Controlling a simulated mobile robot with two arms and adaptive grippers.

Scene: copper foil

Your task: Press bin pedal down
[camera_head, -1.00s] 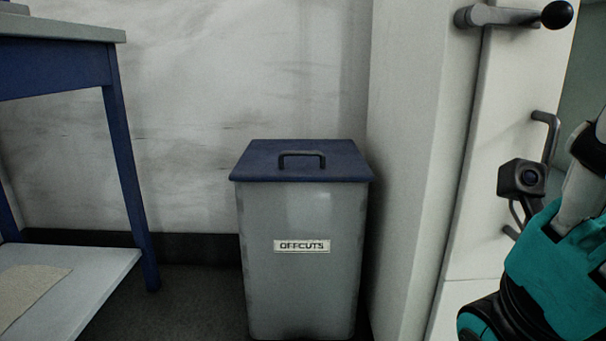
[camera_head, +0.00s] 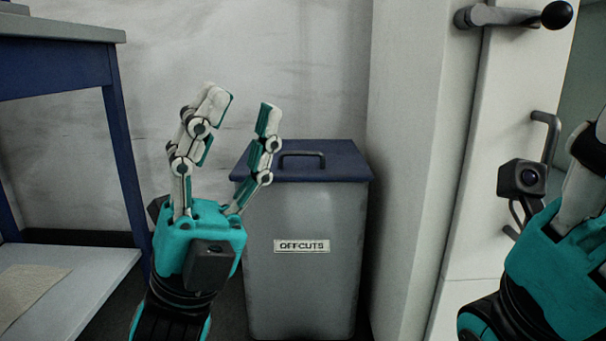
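The bin (camera_head: 305,215) is grey with a dark blue lid (camera_head: 330,168), a dark handle and an OFFCUTS label. It stands upright on the floor and its lid is shut. No pedal shows; the foot of the bin is at the bottom edge of the picture. My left gripper (camera_head: 245,100) points up in front of the bin's left side, with its fingers spread and nothing between them. It covers part of the bin's left edge. My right gripper is at the right edge, only partly in the picture, and its fingertips are out of view.
A blue table (camera_head: 55,65) with a low pale shelf (camera_head: 85,290) stands at the left. A white pillar (camera_head: 415,150) and a door with a lever handle (camera_head: 500,15) are at the right. A pale wall is close behind the bin.

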